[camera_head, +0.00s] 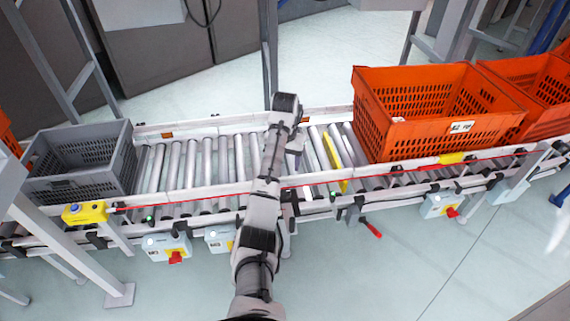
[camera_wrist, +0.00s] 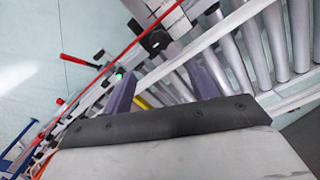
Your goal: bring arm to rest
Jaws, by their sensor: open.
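My arm reaches from the bottom of the head view up over the roller conveyor (camera_head: 205,165), with its wrist bent above the rollers. My gripper (camera_head: 295,158) points down there, and its fingers are mostly hidden behind the arm in the head view. In the wrist view, the two purple-grey fingers of my gripper (camera_wrist: 163,84) stand apart with nothing between them. The conveyor's rollers (camera_wrist: 255,50) and side rail lie beyond the fingers.
A grey crate (camera_head: 122,158) stands at the conveyor's left end. An orange tote (camera_head: 385,140) stands on the right, with another orange tote (camera_head: 548,75) behind it. A yellow strip (camera_head: 333,150) lies between rollers. The rollers between grey crate and arm are bare.

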